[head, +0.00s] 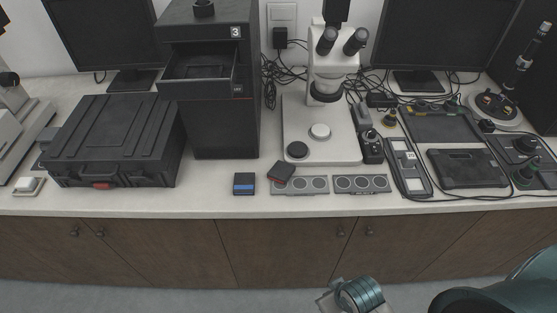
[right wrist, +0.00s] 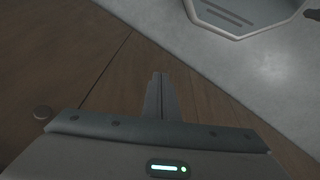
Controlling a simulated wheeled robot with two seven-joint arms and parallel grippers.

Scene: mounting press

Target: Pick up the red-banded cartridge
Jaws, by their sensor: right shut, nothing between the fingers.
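The red-banded cartridge (head: 281,171) is a small dark block with a red stripe along its front edge. It sits at an angle near the counter's front, at the back left corner of a grey plate with round recesses (head: 300,186); I cannot tell whether it rests on the plate. A blue-banded cartridge (head: 244,184) lies flat to its left. My right gripper (right wrist: 160,76) shows in the right wrist view, fingers together and empty, before wooden cabinet fronts, away from the cartridge. In the head view my right arm is low, in front of the counter. My left gripper is out of view.
A second recessed plate (head: 361,184) lies to the right. Behind stand a dark tower with an open drawer (head: 203,72) and a white microscope (head: 328,70). A black case (head: 115,135) is at left. Bare counter (head: 212,200) lies left of the blue-banded cartridge.

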